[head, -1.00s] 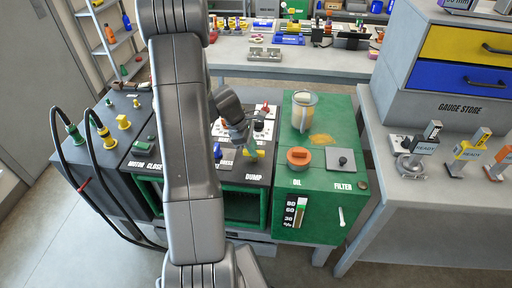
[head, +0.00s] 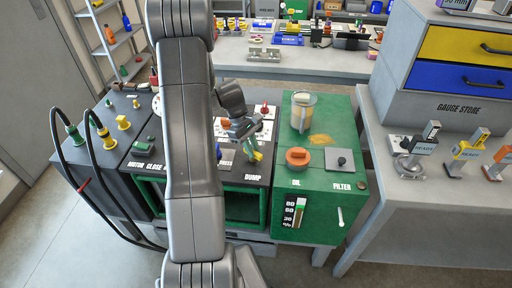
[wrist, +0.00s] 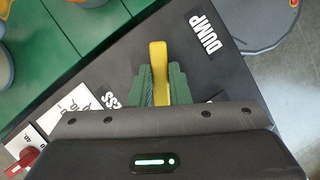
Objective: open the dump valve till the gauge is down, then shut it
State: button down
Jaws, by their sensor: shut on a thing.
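The dump valve's yellow lever (head: 257,156) stands by the DUMP label on the dark panel (head: 262,172) of the cart. My gripper (head: 248,134) is over that panel, and its green fingers are shut on the lever. In the wrist view the yellow lever (wrist: 158,62) shows between the fingers (wrist: 160,86), its end sticking out beyond them, beside the DUMP lettering (wrist: 203,33). A pale round face (head: 155,103), perhaps the gauge, shows at the left edge of my arm; it is mostly hidden and I cannot read it.
Right of the lever is the green oil unit (head: 334,108), with an orange cap (head: 298,157), a clear cup (head: 303,112) and a level strip (head: 297,212). A red knob (wrist: 25,160) is at the wrist view's lower left. My arm hides the panel's middle.

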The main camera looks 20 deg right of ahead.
jog(key=m+y, duration=0.1)
jog(key=m, duration=0.2)
jog(key=m+y, duration=0.1)
jog(key=m, duration=0.1)
jog(key=shift+w+d+m+g, duration=0.2)
jog(key=shift+m+g, duration=0.1)
jog(key=shift+m, duration=0.1)
jog(key=m+y, duration=0.1)
jog(key=m, duration=0.3)
jog(key=shift+d+r+m+y, duration=0.1)
jog(key=shift+d+m+y, duration=0.05)
jog(key=shift+m+y, duration=0.25)
jog(key=shift+m+b, duration=0.3)
jog(key=c, duration=1.4)
grip_release()
jog(key=shift+o, duration=0.2)
jog(key=shift+s, duration=0.1)
jog(key=v, duration=1.3)
jog(key=shift+d+r+b, duration=0.25)
jog(key=shift+r+b, duration=0.2)
jog(key=shift+s+f, duration=0.1)
